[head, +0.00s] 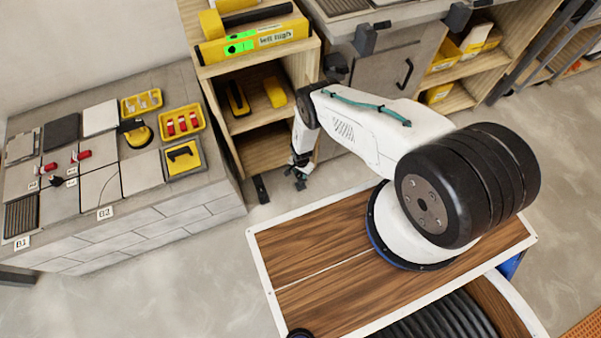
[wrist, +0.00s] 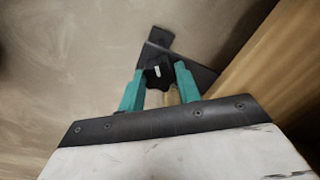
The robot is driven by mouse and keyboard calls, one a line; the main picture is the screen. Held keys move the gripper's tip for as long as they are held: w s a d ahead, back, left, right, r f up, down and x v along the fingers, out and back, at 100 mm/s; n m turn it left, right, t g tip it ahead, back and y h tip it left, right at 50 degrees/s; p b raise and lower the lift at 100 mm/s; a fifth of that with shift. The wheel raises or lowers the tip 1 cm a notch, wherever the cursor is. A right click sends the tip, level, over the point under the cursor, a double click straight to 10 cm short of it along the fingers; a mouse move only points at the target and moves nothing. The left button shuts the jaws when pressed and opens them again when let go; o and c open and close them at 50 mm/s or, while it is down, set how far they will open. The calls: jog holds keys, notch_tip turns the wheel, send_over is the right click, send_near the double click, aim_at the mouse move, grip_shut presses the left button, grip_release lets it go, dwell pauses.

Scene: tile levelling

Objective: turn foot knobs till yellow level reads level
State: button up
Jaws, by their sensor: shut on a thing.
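The yellow level (head: 254,41) lies on top of the wooden shelf unit and its label reads "left high". Its green vial windows face me. In the wrist view my gripper's teal fingers (wrist: 160,84) are shut on a black foot knob (wrist: 159,73), which sits above a dark foot plate (wrist: 195,72). The knob is mostly hidden by my arm in the head view. A dark foot (head: 260,189) shows at the unit's left corner.
A tiled block (head: 185,205) with tiles, yellow trays and red-handled clips stands at the left. A grey cabinet (head: 385,75) adjoins the shelf unit at the right. Bare floor (head: 210,285) lies in front of the block.

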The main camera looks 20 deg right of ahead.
jog(key=o, duration=1)
jog(key=shift+c, duration=0.2)
jog(key=shift+r, duration=3.85)
